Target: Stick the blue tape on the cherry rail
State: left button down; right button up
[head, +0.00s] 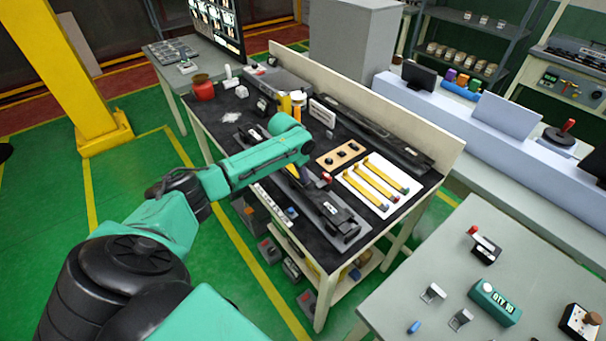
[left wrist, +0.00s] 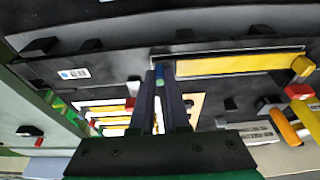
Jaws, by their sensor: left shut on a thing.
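My left gripper (head: 312,178) reaches over the front part of the black-topped bench. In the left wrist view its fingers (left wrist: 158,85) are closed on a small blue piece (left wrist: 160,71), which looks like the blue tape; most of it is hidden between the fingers. The fingertips are over or against a long dark rail (left wrist: 110,68) with a yellow strip (left wrist: 240,64) along it, right of the fingers. The dark rail also shows in the head view (head: 342,214). No rail is clearly cherry-coloured, so I cannot tell whether this is the cherry rail. My right gripper is out of view.
A white board (head: 357,188) with three yellow strips lies right of my gripper, beside a tan block with black knobs (head: 341,154). A longer dark part (head: 372,126) lies along the bench's back. A red pot (head: 203,89) stands at the far left. A grey table (head: 440,262) is at right.

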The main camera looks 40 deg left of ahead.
pick_arm(q)
jog(key=c, duration=0.8)
grip_release()
jog(key=shift+c, duration=0.2)
